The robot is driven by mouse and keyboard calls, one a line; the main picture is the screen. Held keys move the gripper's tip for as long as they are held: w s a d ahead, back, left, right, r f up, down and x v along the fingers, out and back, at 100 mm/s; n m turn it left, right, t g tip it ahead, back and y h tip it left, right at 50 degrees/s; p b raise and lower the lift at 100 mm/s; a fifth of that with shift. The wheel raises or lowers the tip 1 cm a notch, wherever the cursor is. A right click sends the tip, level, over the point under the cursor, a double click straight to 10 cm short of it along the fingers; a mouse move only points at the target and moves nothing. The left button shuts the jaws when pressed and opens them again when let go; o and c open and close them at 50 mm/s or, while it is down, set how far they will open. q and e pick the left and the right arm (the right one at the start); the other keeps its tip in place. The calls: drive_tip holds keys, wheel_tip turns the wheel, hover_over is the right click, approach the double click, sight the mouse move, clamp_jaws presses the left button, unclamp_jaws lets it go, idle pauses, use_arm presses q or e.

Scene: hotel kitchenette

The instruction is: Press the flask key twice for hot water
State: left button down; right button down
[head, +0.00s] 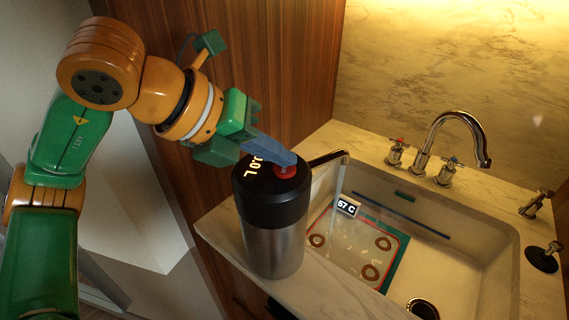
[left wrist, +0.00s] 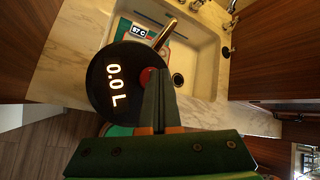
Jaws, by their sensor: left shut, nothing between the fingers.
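The flask (head: 273,220) stands upright on the marble counter beside the sink, with a black top and a steel body. Its lid reads "0.0 L", and this shows fully in the left wrist view (left wrist: 100,85). A red key (head: 286,172) sits on the lid; part of it also shows in the left wrist view (left wrist: 149,76). My left gripper (head: 291,160) is shut and empty, its fingertips at the red key and partly covering it. I cannot tell whether the key is pressed down. A spout points from the lid over the sink. My right gripper is not in view.
The sink (head: 480,245) holds a teal and red-edged tray with brown rings (head: 383,243). A tap (head: 455,125) with two handles stands behind. A wood panel rises behind the flask.

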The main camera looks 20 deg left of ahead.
sight(278, 172)
use_arm(q)
drive_tip(key=shift+r+p, duration=0.4)
drive_tip(key=shift+r, duration=0.3)
wheel_tip(278, 172, up, 5)
drive_tip(key=p, duration=0.4)
drive_tip(key=shift+r+p, duration=0.1)
drive_tip(key=shift+p, duration=0.2)
